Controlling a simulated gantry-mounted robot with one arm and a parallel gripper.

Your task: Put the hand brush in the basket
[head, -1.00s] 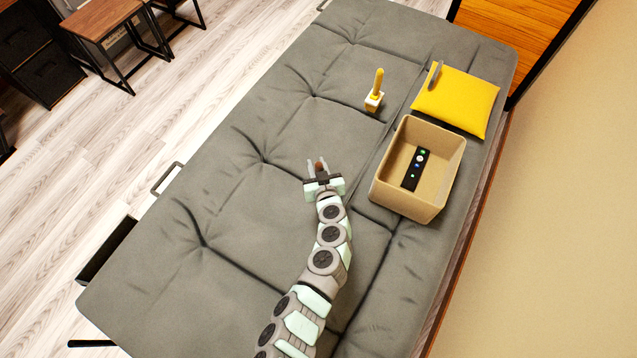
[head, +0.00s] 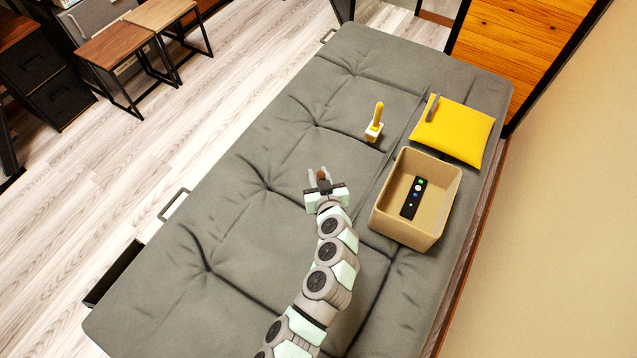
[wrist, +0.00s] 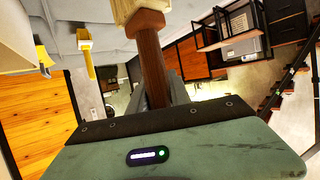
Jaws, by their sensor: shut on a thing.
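My gripper (head: 322,181) is shut on a brown-handled thing with a pale cream block-like head, seemingly the hand brush (wrist: 151,60). In the head view only a small brown part of it shows between the fingers, over the grey mattress. In the wrist view its handle rises from the jaws and its head is cut off by the top edge. The basket (head: 403,228) is an open tan box on the mattress, to the right of my gripper and apart from it. A black remote-like thing (head: 411,198) with coloured dots lies inside it.
A yellow-handled thing with a pale block base (head: 375,122) stands on the mattress (head: 230,190) beyond the basket. A yellow cushion (head: 455,130) with a grey object (head: 433,107) on it lies behind the basket. The mattress left of my gripper is clear.

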